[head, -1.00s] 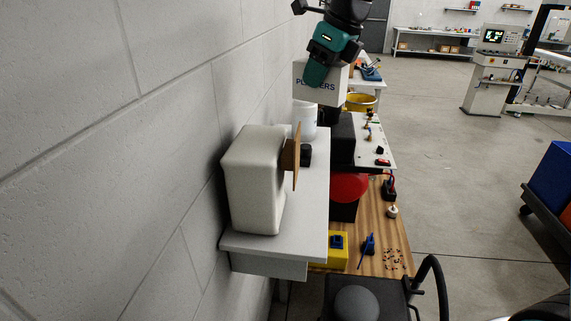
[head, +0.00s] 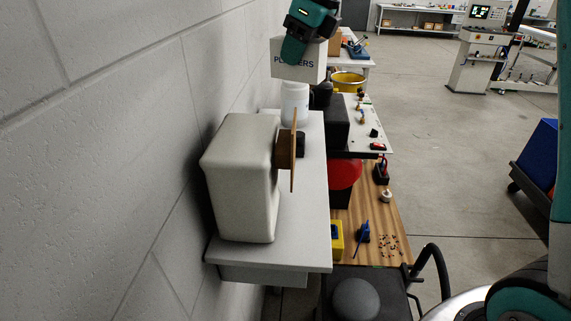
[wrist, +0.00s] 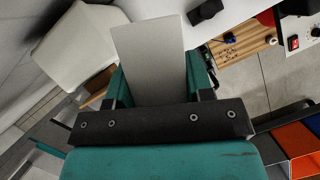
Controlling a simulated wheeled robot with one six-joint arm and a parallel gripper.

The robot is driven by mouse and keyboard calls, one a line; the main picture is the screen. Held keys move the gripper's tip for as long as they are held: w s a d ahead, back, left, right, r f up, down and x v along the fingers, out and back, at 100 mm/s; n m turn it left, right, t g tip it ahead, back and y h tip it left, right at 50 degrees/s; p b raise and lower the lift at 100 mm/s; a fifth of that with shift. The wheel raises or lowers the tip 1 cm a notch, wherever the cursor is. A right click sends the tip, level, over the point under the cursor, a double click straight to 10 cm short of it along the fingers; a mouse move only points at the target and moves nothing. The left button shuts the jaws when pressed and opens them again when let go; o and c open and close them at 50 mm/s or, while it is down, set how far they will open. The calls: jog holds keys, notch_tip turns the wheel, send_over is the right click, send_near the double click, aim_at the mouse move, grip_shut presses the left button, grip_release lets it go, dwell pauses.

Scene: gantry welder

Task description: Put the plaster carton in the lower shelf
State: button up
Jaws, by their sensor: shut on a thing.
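The plaster carton (head: 285,68) is a white box with dark lettering, partly covered by my gripper. My gripper (head: 308,52) is shut on it and holds it at the top of the head view, beyond the near end of a grey wall shelf (head: 310,226). In the wrist view the carton (wrist: 150,58) shows as a pale plain face between the fingers of my gripper (wrist: 157,88). Only one shelf board shows on this wall, so I cannot tell whether it is the lower one. The carton's underside is hidden.
A large cream block (head: 240,180) with a brown disc fills the shelf's near part. A white jar (head: 295,103) and a small black block (head: 301,144) stand farther back. A wooden bench (head: 370,215) with tools is right of the shelf. Open floor lies farther right.

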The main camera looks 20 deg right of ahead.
aim_at(298, 76)
notch_tip(298, 76, down, 5)
jog(key=b, duration=0.4)
jog(key=shift+s+f, duration=0.1)
jog(key=shift+f, duration=0.05)
notch_tip(298, 76, down, 19)
jog(key=shift+f+p, duration=0.1)
jog(key=shift+p, duration=0.35)
jog(key=shift+f, duration=0.15)
jog(key=o, duration=1)
